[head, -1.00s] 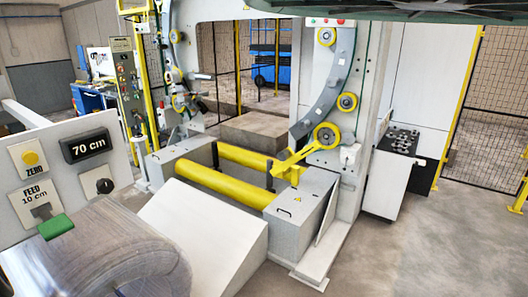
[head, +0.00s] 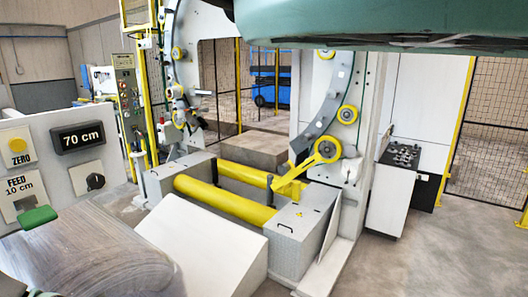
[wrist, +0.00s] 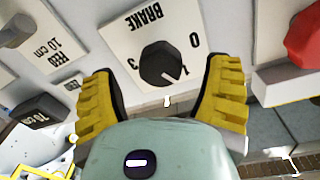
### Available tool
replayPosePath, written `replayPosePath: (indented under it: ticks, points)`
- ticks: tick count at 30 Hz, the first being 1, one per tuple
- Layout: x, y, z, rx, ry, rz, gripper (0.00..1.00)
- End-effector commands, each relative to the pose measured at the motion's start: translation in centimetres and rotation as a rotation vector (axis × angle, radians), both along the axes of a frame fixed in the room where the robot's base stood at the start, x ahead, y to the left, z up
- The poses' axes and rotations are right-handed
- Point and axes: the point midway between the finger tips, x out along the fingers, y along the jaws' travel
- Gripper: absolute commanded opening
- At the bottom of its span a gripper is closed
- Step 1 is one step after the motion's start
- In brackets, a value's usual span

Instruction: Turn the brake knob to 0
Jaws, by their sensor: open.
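The brake knob (wrist: 160,62) is black and round, on a white plate (wrist: 120,42) marked BRAKE, which appears upside down in the wrist view. The plate shows a 0 to the upper right of the knob and a 3 to its left. The knob's white pointer line points to the lower right, away from the 0. My gripper (wrist: 163,74) is open, with one yellow ribbed finger on each side of the knob in the picture. I see no finger touching the knob, and the depth gap is unclear. Neither gripper nor brake plate shows in the head view.
A red button (wrist: 304,38) is right of the plate in the wrist view. In the head view, a panel holds a 70 cm display (head: 83,138), a yellow ZERO button (head: 17,145), a green-handled FEED lever (head: 38,217) and another black knob (head: 95,181). A coil (head: 95,255) lies below.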

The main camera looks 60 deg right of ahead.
Motion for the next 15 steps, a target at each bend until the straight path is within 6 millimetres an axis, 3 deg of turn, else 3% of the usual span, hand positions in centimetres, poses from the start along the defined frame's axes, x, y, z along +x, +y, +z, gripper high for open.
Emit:
replayPosePath:
  ticks: [9,15]
  points:
    - [2.7,0.0,0.2,0.000,0.001,0.001,0.77]
    - [3.3,0.0,0.2,-0.001,-0.004,0.003,0.77]
